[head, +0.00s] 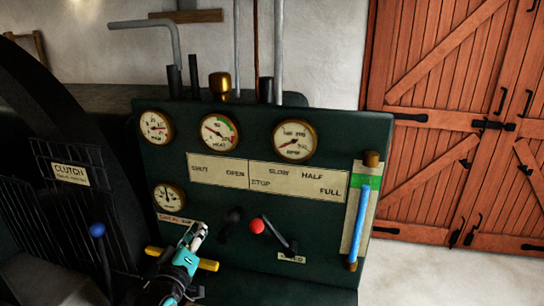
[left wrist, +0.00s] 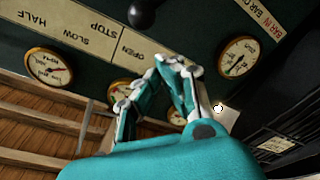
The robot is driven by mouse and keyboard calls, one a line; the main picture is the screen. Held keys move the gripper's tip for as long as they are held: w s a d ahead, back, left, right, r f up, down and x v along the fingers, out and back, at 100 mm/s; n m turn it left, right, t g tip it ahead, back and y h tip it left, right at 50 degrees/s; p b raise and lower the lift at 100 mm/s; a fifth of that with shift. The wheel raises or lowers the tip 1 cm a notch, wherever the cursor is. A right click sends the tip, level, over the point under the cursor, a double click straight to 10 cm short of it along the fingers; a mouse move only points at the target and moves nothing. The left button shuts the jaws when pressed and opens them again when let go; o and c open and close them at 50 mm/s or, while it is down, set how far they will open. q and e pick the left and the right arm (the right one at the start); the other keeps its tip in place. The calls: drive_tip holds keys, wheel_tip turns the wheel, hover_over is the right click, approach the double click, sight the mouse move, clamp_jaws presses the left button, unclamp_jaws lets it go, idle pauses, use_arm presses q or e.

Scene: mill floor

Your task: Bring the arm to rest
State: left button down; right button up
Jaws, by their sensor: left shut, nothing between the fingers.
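My left gripper (head: 198,231), teal and grey, reaches in from the bottom of the head view to the lower left of a dark green control panel (head: 330,145). Its fingers are shut with nothing between them. They also show in the left wrist view (left wrist: 172,63), tips together before the panel. A yellow bar handle (head: 209,265) shows on both sides of the gripper, its middle hidden behind it. I cannot tell whether they touch. A lever with a black knob (head: 235,215) stands just right of the fingertips. My right gripper is not in view.
A red-knobbed lever (head: 257,226) sits right of the black one. A blue-knobbed clutch lever (head: 97,230) stands at left. Several brass gauges (head: 219,131) and a blue sight tube (head: 361,222) are on the panel. Red wooden doors (head: 450,120) stand behind, with clear floor before them.

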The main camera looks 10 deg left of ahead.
use_arm(q)
drive_tip(key=s+d+f+m+g, duration=0.2)
drive_tip(key=s+f+m+g, duration=0.15)
drive_tip(key=s+f, duration=0.45)
drive_tip(key=s+d+f+m+g, duration=0.2)
drive_tip(key=s+f+m+g, duration=0.15)
drive_tip(key=s+f, duration=0.45)
drive_tip(key=s+f+m+g, duration=0.2)
drive_tip(key=s+f+g, duration=0.15)
drive_tip(key=s, duration=0.55)
drive_tip(key=s+f+m+g, duration=0.2)
drive_tip(key=s+g, duration=0.2)
drive_tip(key=s, duration=0.6)
wheel_tip(320, 180, down, 27)
drive_tip(key=s+g+b, duration=0.1)
drive_tip(key=g+b, duration=0.1)
drive_tip(key=s+a+f, duration=0.3)
drive_tip(key=s+f, duration=1.4)
drive_tip(key=f, duration=0.1)
drive_tip(key=shift+g+y+b, duration=0.3)
drive_tip(key=shift+g+b, duration=0.05)
drive_tip(key=shift+g, duration=0.1)
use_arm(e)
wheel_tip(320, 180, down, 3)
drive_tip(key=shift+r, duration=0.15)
use_arm(q)
drive_tip(key=shift+s+a, duration=0.1)
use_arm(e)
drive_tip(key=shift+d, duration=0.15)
